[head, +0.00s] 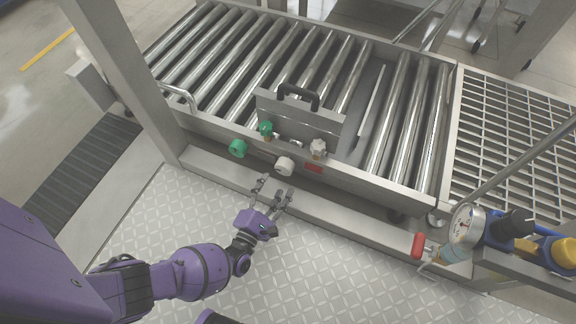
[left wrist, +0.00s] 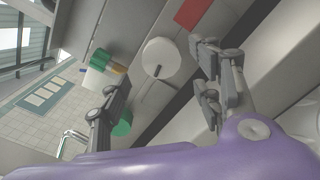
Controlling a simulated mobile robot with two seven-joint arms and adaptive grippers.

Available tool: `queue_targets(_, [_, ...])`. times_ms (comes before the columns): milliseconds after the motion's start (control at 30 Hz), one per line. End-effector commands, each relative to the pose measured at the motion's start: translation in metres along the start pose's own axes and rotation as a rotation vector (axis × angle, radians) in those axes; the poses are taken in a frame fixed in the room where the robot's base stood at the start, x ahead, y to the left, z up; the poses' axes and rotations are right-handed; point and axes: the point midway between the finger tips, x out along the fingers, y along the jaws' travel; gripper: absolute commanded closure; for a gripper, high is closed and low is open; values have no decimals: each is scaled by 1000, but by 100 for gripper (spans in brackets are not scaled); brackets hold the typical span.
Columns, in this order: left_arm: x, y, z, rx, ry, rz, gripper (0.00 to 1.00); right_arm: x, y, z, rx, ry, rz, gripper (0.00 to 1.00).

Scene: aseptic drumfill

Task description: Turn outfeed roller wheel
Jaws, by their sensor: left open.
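Two round wheels sit on the front side of the roller conveyor: a green one (head: 237,148) and a white one (head: 285,166) to its right. I cannot tell from a label which is the outfeed roller wheel. My left gripper (head: 271,190) is open and empty, just below and in front of the white wheel, apart from it. In the left wrist view the white wheel (left wrist: 161,58) shows ahead, between the lines of the two spread fingers. The green wheel (left wrist: 122,125) is partly hidden by the left finger. My right gripper is not in view.
A metal plate with a black handle (head: 298,95) stands above the wheels, with a green knob (head: 265,128) and a white knob (head: 318,147) beside it. A gauge (head: 467,226) and a red handle (head: 418,245) are at right.

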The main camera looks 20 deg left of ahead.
Motion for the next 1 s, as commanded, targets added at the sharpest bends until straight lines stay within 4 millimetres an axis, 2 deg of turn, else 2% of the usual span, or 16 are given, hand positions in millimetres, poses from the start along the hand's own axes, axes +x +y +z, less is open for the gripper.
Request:
queue_targets(167, [18,2,-1,-7,-3,8,41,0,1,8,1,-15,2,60])
queue_targets(300, [42,1,0,-6,-4,6,41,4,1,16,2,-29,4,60])
queue_targets(500, [69,1,0,-5,-3,5,41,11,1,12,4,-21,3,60])
queue_targets(667, [79,1,0,-5,-2,5,41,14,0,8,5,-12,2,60])
queue_targets(900, [80,2,0,-5,-2,5,41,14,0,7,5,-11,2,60])
queue_targets(933, [80,2,0,-5,-2,5,42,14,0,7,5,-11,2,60])
queue_targets(1000, [80,2,0,-5,-2,5,51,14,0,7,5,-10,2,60])
